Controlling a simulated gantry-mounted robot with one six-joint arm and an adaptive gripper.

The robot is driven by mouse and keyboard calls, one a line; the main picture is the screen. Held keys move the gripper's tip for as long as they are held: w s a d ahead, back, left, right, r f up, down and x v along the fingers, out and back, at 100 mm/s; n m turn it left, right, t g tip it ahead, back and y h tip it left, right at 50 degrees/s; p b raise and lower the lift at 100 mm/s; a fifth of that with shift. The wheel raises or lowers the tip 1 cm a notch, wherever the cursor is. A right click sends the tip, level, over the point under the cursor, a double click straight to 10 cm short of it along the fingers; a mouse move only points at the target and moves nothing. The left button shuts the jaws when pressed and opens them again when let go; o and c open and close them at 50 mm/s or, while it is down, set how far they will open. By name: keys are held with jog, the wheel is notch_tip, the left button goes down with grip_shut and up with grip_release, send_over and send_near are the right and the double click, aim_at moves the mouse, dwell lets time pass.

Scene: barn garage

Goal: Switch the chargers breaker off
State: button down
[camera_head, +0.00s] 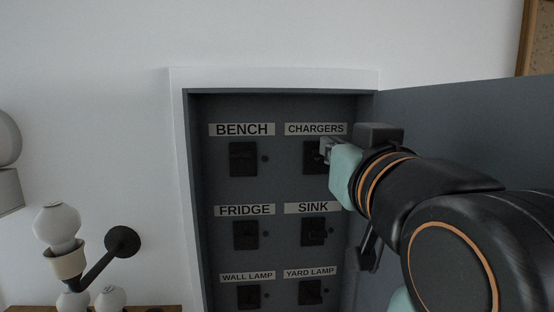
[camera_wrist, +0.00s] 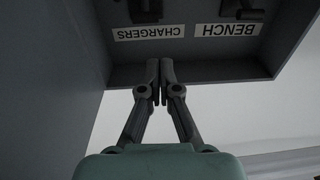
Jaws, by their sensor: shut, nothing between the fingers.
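The chargers breaker (camera_head: 311,160) is a dark switch under the CHARGERS label (camera_head: 316,129), in the top row, right column of the grey breaker panel. My gripper (camera_head: 326,150) is in front of it and hides its right part. In the wrist view the picture is upside down. There my gripper (camera_wrist: 160,68) is shut and empty, with its two fingers together. The fingertips appear at the cabinet's top edge, beside the label (camera_wrist: 149,33). The breaker (camera_wrist: 144,12) shows only partly at the picture's top edge. I cannot tell whether the fingers touch anything.
The bench breaker (camera_head: 243,158) is to the left. The fridge (camera_head: 246,235), sink (camera_head: 314,232), wall lamp (camera_head: 248,296) and yard lamp (camera_head: 310,292) breakers are below. The open cabinet door (camera_head: 450,110) stands at the right, behind my arm. A wall lamp fixture (camera_head: 122,241) is at the left.

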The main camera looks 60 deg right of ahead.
jog(key=shift+s+d+r+g+h, duration=0.15)
jog(key=shift+s+r+g+h, duration=0.25)
jog(key=shift+s+r, duration=0.65)
jog(key=shift+w+d+r, duration=0.1)
jog(key=shift+w, duration=0.15)
jog(key=r+p, duration=0.1)
jog(key=p, duration=0.3)
send_over(319, 155)
jog(key=shift+s+d+r, duration=0.1)
jog(key=shift+s+d, duration=0.05)
jog(key=shift+s, duration=0.3)
notch_tip(319, 155, down, 3)
jog(key=shift+s+f, duration=0.1)
jog(key=shift+f, duration=0.1)
jog(key=shift+a+f+t, duration=0.2)
jog(key=shift+f+t, duration=0.1)
jog(key=shift+f, duration=0.1)
jog(key=shift+s+f, duration=0.1)
jog(key=shift+s, duration=0.05)
